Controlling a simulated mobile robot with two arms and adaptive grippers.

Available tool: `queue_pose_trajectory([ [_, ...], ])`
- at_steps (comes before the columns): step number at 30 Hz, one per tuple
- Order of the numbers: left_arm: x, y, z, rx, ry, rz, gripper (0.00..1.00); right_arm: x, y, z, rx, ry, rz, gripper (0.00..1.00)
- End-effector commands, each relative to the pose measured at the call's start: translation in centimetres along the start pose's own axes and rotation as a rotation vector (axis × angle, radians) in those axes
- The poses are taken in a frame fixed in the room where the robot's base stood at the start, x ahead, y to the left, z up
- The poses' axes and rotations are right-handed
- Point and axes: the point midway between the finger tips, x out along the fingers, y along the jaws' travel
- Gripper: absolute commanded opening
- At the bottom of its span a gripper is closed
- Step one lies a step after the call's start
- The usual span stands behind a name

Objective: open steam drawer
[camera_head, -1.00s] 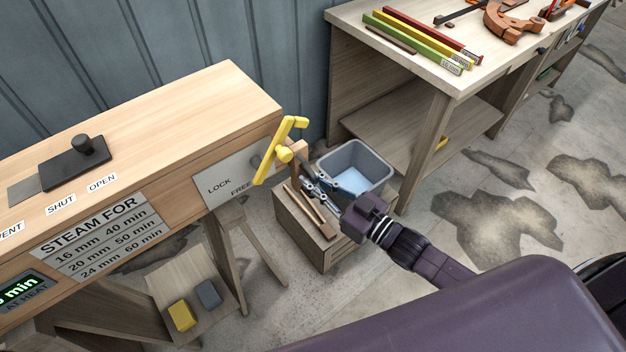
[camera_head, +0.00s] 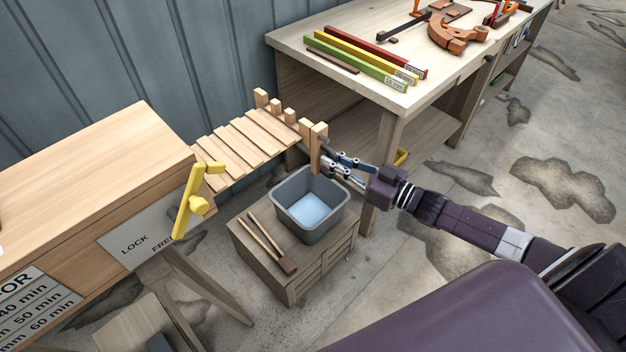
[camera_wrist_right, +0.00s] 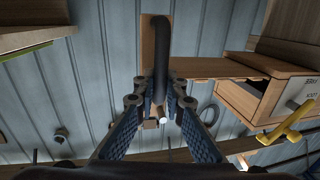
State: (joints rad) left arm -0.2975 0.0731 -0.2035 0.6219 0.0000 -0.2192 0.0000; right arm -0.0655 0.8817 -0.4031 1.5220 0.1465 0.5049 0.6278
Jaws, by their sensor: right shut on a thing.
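The steam drawer (camera_head: 247,143), a slatted wooden rack with upright pegs, sticks far out of the right end of the wooden steam box (camera_head: 95,165). Its outer end has a wooden front post (camera_head: 316,148). My right gripper (camera_head: 333,160) is at that end. In the right wrist view my right gripper (camera_wrist_right: 160,103) is shut on the dark bar handle (camera_wrist_right: 157,45) of the drawer. The yellow lever (camera_head: 190,200) on the box's end stands steeply tilted near the LOCK and FREE plate (camera_head: 145,238). My left gripper is out of view.
A grey bucket of water (camera_head: 309,203) and wooden tongs (camera_head: 272,246) sit on a low cabinet (camera_head: 330,254) below the drawer's outer end. A workbench (camera_head: 290,42) with coloured bars and clamps stands behind and right. Stained floor is open at the right.

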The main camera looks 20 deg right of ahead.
Motion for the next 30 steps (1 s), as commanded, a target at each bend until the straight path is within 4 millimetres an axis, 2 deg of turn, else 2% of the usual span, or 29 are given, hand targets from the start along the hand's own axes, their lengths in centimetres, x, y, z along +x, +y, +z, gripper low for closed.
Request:
queue_pose_trajectory([
  [1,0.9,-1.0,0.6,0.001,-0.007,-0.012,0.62,-0.2,1.5,0.3,-0.009,-0.001,0.003,0.0],
  [4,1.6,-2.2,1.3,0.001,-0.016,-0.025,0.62,-0.6,3.4,0.2,-0.009,0.0,0.003,0.0],
  [9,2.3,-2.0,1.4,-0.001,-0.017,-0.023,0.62,-1.0,5.2,0.0,-0.005,0.001,0.001,0.0],
  [16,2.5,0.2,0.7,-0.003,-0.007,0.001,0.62,-1.2,6.1,-0.1,-0.002,0.0,0.002,0.0],
  [24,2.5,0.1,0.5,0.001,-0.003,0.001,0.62,-1.2,6.1,-0.1,-0.002,0.0,0.001,0.0],
  [25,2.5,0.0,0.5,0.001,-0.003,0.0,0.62,-1.2,6.1,-0.1,-0.002,0.0,0.001,0.11],
  [30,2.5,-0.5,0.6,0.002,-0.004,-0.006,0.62,-1.2,6.0,-0.1,-0.002,0.0,0.001,0.28],
])
